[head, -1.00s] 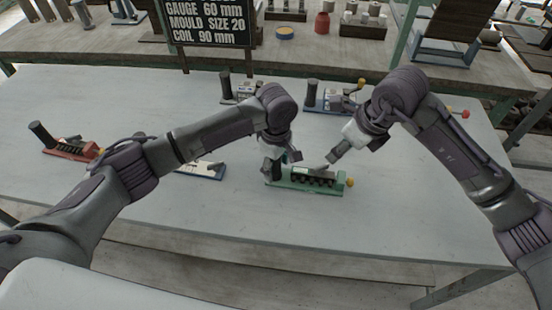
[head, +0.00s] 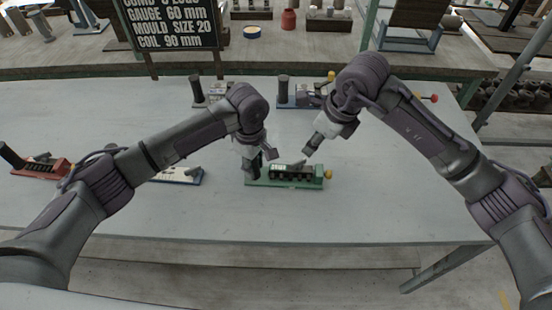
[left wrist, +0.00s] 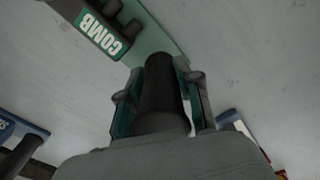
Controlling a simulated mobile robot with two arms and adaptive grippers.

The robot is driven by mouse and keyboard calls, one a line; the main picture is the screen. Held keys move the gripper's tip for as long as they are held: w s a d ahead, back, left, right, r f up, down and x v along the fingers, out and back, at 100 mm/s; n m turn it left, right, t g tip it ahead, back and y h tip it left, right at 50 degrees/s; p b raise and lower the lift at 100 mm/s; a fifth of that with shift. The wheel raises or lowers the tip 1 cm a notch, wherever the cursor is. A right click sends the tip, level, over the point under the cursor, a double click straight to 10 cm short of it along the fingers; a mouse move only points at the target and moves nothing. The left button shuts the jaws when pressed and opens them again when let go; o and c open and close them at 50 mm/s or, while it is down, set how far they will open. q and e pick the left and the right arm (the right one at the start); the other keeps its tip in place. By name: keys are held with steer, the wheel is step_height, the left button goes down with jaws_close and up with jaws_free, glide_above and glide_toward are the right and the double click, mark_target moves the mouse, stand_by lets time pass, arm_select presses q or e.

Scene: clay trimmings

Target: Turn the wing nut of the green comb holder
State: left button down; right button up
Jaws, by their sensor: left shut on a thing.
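The green comb holder (head: 285,183) lies on the table in the head view, with a dark row of teeth along its top. A yellow knob (head: 327,174) is at its right end, and a grey tilted piece (head: 297,159) is on top; I cannot tell for sure which is the wing nut. My left gripper (head: 255,164) is shut around the black upright post at the holder's left end. In the left wrist view the post (left wrist: 160,90) stands between the fingers, beside the white COMB label (left wrist: 101,35). My right gripper (head: 310,147) hangs just above the grey piece; its fingers are too small to read.
A blue-based holder (head: 182,176) and a red holder (head: 40,168) lie to the left. Two more holders stand behind, one with a blue base (head: 297,101). A dark sign (head: 170,22) stands at the back. The table front (head: 380,215) is clear.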

mark_target(298, 164)
steer(key=w+a+r+n+g+h, duration=0.2)
steer(key=w+r+n+h, duration=0.1)
steer(key=n, duration=1)
steer(key=f, duration=1.2)
steer(key=shift+d, duration=0.2)
jaws_close()
